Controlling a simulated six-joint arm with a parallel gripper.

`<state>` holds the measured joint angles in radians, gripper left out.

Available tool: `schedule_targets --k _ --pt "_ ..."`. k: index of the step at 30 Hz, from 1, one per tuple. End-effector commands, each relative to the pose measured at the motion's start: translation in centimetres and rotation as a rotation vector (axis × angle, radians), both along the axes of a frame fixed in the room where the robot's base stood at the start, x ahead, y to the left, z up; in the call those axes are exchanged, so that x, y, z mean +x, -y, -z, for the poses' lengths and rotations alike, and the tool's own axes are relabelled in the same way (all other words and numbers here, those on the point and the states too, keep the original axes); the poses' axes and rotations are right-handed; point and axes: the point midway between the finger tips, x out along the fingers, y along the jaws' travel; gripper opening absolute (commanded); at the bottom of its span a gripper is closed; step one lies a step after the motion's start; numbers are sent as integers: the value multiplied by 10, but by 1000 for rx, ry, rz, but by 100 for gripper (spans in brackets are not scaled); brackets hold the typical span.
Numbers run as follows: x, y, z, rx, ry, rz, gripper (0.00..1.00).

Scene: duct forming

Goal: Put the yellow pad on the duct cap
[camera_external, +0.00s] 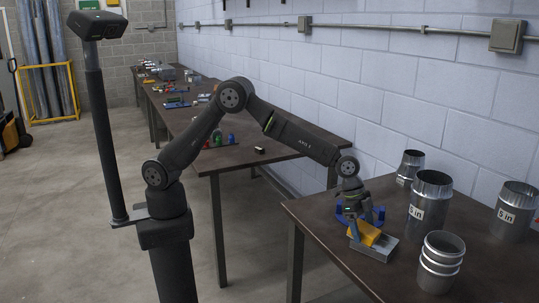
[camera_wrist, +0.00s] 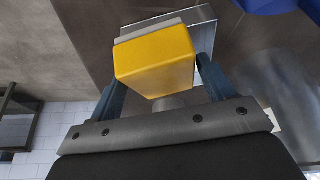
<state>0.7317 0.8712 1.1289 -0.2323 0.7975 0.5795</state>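The yellow pad (camera_external: 367,234) is a thick block with a pale grey layer on its far side. It also shows in the wrist view (camera_wrist: 155,62), between the two blue-grey fingers. My gripper (camera_external: 356,229) points down over the near table, with its fingers against both sides of the pad. A silver, flat-sided metal piece (camera_external: 377,248), perhaps the duct cap, lies under and beside the pad; part of it shows behind the pad in the wrist view (camera_wrist: 190,16). The pad looks tilted over it. Whether they touch cannot be told.
A blue object (camera_external: 375,215) stands just behind my gripper; it also shows in the wrist view (camera_wrist: 268,5). Several metal duct pieces (camera_external: 429,203) stand to the right, the nearest being a ribbed one (camera_external: 440,262). The table's front left (camera_external: 325,225) is clear.

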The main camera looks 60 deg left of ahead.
Motion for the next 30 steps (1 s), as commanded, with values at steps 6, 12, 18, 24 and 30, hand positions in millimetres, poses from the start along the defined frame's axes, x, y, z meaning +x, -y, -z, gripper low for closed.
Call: schedule_targets --k 6,12,18,24,30 --pt "0 0 0 0 0 0 82" --pt "0 0 -8 -1 2 1 82" --pt "-3 -9 -40 -3 3 -1 82" --pt "-10 -26 -81 -3 3 -1 82" --pt "-15 -38 -111 -1 2 0 82"
